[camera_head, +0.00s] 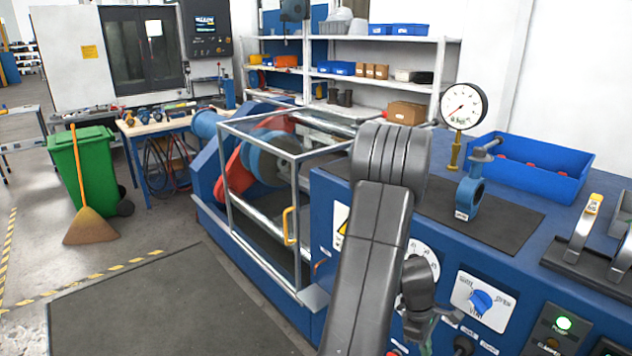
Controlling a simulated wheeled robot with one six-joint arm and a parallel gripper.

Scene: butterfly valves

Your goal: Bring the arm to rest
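My grey arm rises from the bottom middle, bends at a thick joint at the top, and folds back down behind its own upper link. My gripper (418,326) hangs low beside that link, in front of the blue bench's control panel. It is small and partly hidden, and its fingers are too unclear to tell open from shut. I see nothing clearly held in it. A blue butterfly valve (468,198) with a grey handle stands upright on the dark mat (505,226) on the bench top, apart from my gripper.
A pressure gauge (463,107) stands behind the valve, and a blue bin (535,177) sits to its right. A blue panel knob (482,302) is right of my gripper. A clear guarded cage (265,190) stands left of my arm.

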